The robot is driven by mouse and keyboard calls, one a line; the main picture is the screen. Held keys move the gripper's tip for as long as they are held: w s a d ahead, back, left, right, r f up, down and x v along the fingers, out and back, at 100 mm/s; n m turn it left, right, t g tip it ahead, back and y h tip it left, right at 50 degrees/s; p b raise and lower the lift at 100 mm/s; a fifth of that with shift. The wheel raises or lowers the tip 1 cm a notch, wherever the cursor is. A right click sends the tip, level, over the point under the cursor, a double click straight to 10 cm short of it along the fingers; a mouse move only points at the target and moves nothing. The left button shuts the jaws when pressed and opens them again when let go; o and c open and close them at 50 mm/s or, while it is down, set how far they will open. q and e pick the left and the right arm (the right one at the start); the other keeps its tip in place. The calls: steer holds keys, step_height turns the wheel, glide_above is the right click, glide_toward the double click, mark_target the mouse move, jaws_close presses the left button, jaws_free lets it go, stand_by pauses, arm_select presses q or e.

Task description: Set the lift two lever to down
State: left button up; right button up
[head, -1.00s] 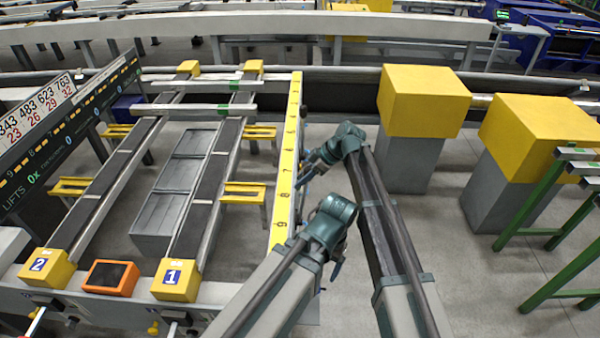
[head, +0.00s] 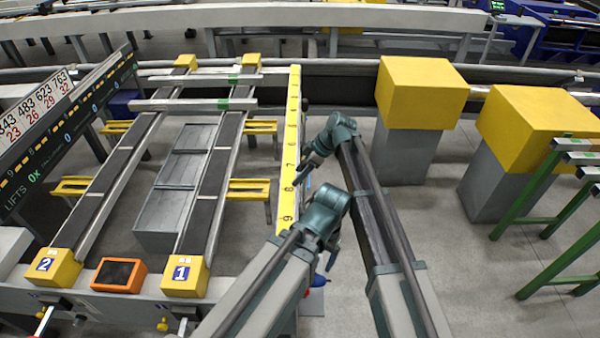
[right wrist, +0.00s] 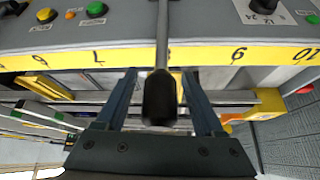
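The yellow block marked 2 (head: 52,268) stands at the near end of the left rail. A lever with a pale handle (head: 43,319) is below it at the front edge, partly cut off. My right gripper (head: 305,174) is beside the yellow numbered strip, near the 8. In the right wrist view its fingers (right wrist: 161,98) are apart. A grey rod with a black grip (right wrist: 159,98) shows between them. I cannot tell which lever it is or whether they touch. My left gripper (head: 333,262) shows small and dark below its teal joint; its fingers are unclear.
A yellow block marked 1 (head: 185,275) and an orange-framed screen (head: 118,274) are at the front. The numbered strip (head: 288,190) lies right of the rails. Green (right wrist: 96,9) and yellow (right wrist: 46,15) buttons are on a panel. Yellow-topped pedestals (head: 418,92) stand right; floor between is clear.

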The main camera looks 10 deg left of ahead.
steer(key=shift+d, duration=0.1)
steer(key=p+v, duration=1.2)
steer(key=v, duration=0.1)
steer(key=shift+r, duration=0.35)
steer(key=shift+d, duration=0.1)
steer(key=shift+d, duration=0.1)
steer(key=s+d+f+m+t+h, duration=0.1)
steer(key=s+d+f+m+h, duration=0.15)
steer(key=s+d+m, duration=0.8)
steer(key=s+d+f+m+h, duration=0.1)
steer(key=s+d+m+h, duration=0.3)
steer(key=s+d+m, duration=0.65)
steer(key=s+a+n, duration=0.6)
steer(key=shift+r+g+h, duration=0.3)
steer(key=shift+g+h, duration=0.1)
steer(key=shift+h, duration=0.05)
